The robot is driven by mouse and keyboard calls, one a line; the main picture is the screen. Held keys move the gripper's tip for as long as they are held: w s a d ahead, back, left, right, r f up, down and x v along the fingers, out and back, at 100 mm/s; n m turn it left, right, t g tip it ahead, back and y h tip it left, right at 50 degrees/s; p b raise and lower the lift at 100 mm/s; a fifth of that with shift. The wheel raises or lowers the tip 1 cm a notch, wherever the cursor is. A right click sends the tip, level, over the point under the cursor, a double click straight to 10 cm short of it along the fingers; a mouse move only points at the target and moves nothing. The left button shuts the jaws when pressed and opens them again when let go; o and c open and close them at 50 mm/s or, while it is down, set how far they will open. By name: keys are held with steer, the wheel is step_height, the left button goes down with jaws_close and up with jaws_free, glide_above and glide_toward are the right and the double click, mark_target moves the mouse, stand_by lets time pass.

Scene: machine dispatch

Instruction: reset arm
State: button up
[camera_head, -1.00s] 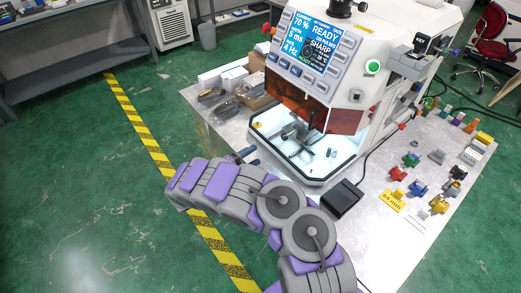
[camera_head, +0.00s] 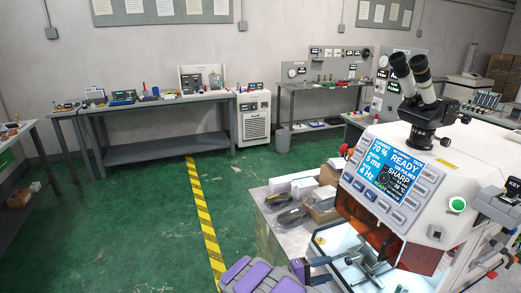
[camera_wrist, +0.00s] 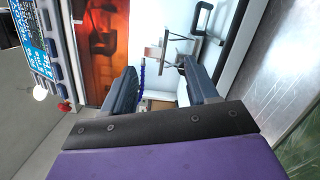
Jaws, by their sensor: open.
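My gripper (camera_wrist: 160,80) is open in the wrist view, its two dark blue fingers apart with nothing seen held between them. It points toward the open, lit work chamber (camera_wrist: 165,45) of the white machine. In the head view, purple and grey parts of my arm show at the bottom edge. My gripper (camera_head: 312,268) is there just left of the machine's front tray. The white machine (camera_head: 455,180) has a blue screen (camera_head: 388,175) reading READY and a black microscope (camera_head: 425,100) on top. A metal fixture (camera_head: 368,262) stands inside the chamber.
Boxes and bagged parts (camera_head: 300,205) lie on the machine's table, left of the machine. Green floor with a yellow-black stripe (camera_head: 205,220) is clear to the left. Workbenches (camera_head: 160,102) and a white cabinet (camera_head: 254,118) stand along the back wall. A grey bin (camera_head: 283,138) is beside the cabinet.

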steer(key=s+d+r+m+g+y, duration=0.25)
steer(key=s+d+r+g, duration=0.2)
steer(key=s+r, duration=0.3)
steer(key=s+d+r+m+g+y, duration=0.1)
steer(key=s+d+r+m+g, duration=0.3)
steer(key=s+d+r, duration=0.4)
steer(key=s+a+r+m+g+y, duration=0.1)
steer(key=s+a+r+y, duration=0.1)
steer(key=s, duration=0.4)
steer(key=s+a+r+m+y, duration=0.1)
steer(key=s+r+y, duration=0.15)
steer(key=s, duration=0.25)
steer(key=s+a+f+n+t+y, duration=0.2)
steer(key=s+a+t+y, duration=0.2)
steer(key=s+a+y, duration=0.5)
steer(key=s+a, duration=0.7)
steer(key=a, duration=0.1)
steer(key=shift+y, duration=0.4)
steer(key=shift+d, duration=0.15)
